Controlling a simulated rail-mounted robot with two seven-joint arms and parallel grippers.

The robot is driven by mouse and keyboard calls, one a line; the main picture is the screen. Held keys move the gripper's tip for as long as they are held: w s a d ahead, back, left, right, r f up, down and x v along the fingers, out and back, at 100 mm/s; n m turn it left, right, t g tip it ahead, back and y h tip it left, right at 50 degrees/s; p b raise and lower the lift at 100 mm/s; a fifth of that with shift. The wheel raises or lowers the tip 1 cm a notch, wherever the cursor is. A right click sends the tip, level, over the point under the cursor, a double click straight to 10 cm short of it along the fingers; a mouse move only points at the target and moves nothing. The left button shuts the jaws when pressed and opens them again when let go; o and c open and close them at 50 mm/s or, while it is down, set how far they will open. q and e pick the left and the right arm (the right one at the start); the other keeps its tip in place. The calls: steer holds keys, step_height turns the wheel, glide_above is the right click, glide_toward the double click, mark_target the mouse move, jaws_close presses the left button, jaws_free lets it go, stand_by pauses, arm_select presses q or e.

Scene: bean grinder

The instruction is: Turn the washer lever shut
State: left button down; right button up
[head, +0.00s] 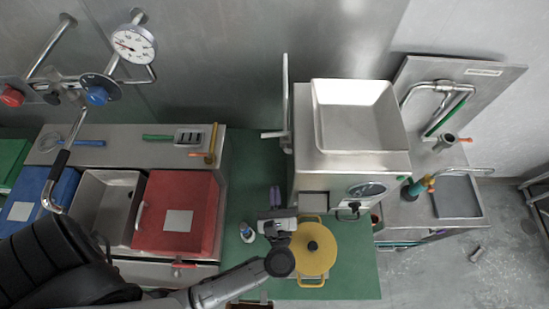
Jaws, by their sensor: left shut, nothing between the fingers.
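My left arm comes in from the lower left, and my left gripper (278,224) is shut and empty beside the yellow pot (316,246), in front of the steel machine (350,168). I cannot tell for sure which part is the washer lever. A bent pipe with a black grip (61,162) hangs over the left basins, below a red knob (12,95) and a blue knob (96,96). My left gripper is well to the right of this pipe and apart from it. My right gripper is not in view.
A pressure gauge (133,44) is on the wall pipes. A red lid (177,214) lies right of an open steel basin (106,205). A steel tray (358,115) tops the machine. A sink with a faucet (440,88) stands at the right. The green mat (250,170) has free room.

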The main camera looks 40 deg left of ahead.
mark_target(271, 135)
arm_select(q)
steer(key=p+x, duration=0.5)
steer(key=x, duration=0.8)
steer(key=shift+w+a, duration=0.2)
steer(key=shift+a, duration=0.05)
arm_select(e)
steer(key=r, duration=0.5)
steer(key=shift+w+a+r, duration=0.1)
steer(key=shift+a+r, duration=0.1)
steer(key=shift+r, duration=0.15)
arm_select(q)
steer(key=shift+r, duration=0.1)
